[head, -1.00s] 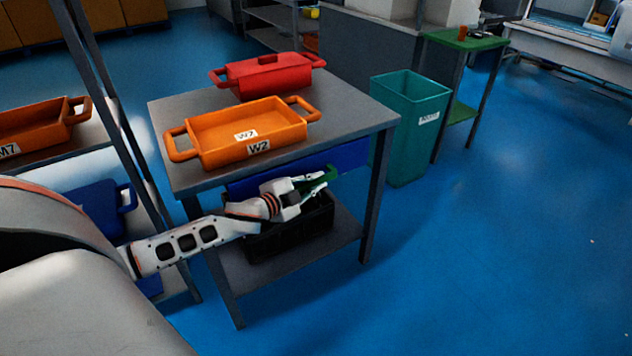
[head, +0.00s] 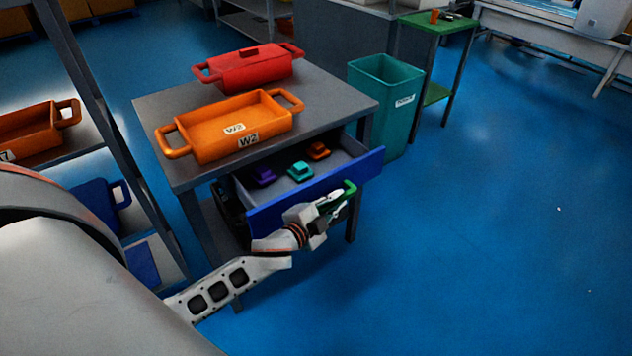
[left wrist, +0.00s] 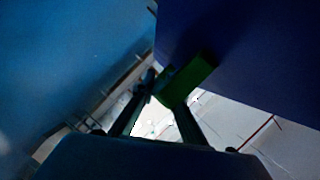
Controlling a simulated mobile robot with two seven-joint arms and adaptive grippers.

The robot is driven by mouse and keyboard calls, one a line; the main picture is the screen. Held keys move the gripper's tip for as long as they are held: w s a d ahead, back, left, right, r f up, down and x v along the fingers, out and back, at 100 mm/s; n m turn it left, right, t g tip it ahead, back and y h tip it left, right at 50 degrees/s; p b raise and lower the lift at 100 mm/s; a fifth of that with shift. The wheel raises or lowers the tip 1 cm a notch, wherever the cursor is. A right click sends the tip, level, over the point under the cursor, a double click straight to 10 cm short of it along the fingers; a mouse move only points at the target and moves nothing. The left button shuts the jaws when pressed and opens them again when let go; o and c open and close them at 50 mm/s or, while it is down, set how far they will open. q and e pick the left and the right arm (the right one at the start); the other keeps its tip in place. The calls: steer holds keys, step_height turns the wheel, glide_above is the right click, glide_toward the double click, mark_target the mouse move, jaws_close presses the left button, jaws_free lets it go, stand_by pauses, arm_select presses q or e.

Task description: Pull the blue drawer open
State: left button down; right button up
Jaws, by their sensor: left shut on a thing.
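The blue drawer (head: 366,166) stands pulled out of the grey table in the head view. Inside it lie a purple item (head: 264,177), a teal item (head: 299,171) and an orange item (head: 318,151). A green handle (head: 347,190) is on the drawer's front. My left gripper (head: 332,205) is shut on this handle. In the left wrist view the green handle (left wrist: 188,78) sits between the fingers, against the dark blue drawer front (left wrist: 240,40). My right gripper is in neither view.
On the grey table (head: 345,98) stand an orange tray (head: 200,143) marked W2 and a red lidded pot (head: 250,70). A teal bin (head: 398,100) is behind the drawer's right end. A shelf with trays is at left. The blue floor at right is clear.

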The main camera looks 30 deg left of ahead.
arm_select(q)
steer(key=s+d, duration=0.5)
steer(key=d, duration=0.7)
steer(key=c, duration=2)
jaws_free()
steer(key=shift+c, duration=0.2)
steer(key=v, duration=1.1)
steer(key=shift+s, duration=0.45)
steer(key=shift+a+p, duration=0.1)
steer(key=shift+p, duration=0.2)
